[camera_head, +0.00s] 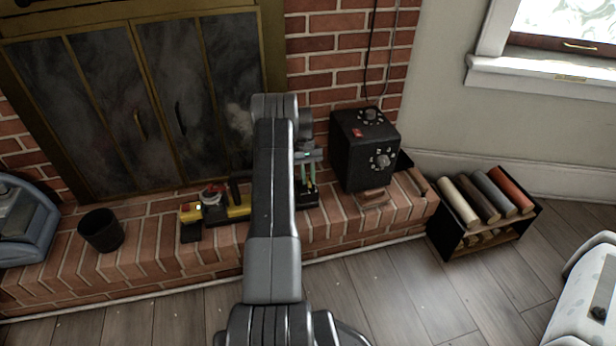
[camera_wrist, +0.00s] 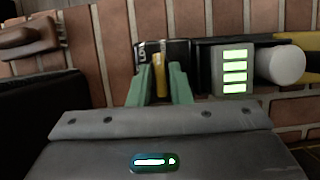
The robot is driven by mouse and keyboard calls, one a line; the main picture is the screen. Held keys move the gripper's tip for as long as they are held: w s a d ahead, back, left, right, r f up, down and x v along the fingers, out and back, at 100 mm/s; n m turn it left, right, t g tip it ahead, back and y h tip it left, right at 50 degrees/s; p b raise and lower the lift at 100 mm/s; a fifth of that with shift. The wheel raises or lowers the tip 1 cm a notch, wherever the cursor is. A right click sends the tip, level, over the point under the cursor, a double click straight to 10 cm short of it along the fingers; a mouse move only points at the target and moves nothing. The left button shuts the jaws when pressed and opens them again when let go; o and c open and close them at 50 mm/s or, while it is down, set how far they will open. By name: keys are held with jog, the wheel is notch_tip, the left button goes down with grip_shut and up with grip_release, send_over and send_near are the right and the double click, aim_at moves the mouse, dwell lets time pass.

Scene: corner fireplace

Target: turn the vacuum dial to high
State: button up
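The vacuum (camera_head: 238,212) is yellow and black and lies on the brick hearth, its middle hidden behind my arm. In the wrist view its dark body (camera_wrist: 205,52) carries a lit panel of green bars (camera_wrist: 235,72) and a pale round end (camera_wrist: 281,65). The dial (camera_wrist: 160,75) is a narrow yellow grip beside a white label, partly readable as "LO". My gripper (camera_wrist: 162,85) has its green fingers on both sides of the dial, with no clear gap, and looks shut on it. In the head view my gripper (camera_head: 308,172) points down at the hearth; the dial's setting is not readable.
A black box with knobs (camera_head: 362,150) stands close right of my gripper. A black bin (camera_head: 101,230) and a blue-grey object (camera_head: 28,220) are at left. The fireplace doors (camera_head: 150,100) are behind; the wooden floor (camera_head: 400,300) is open.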

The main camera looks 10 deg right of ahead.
jog(key=shift+o, duration=1.2)
jog(key=p+v, duration=0.4)
jog(key=v, duration=1)
jog(key=shift+f, duration=0.15)
jog(key=b+x, duration=0.4)
jog(key=x, duration=0.9)
jog(key=shift+s+f, duration=0.2)
jog(key=shift+f, duration=0.1)
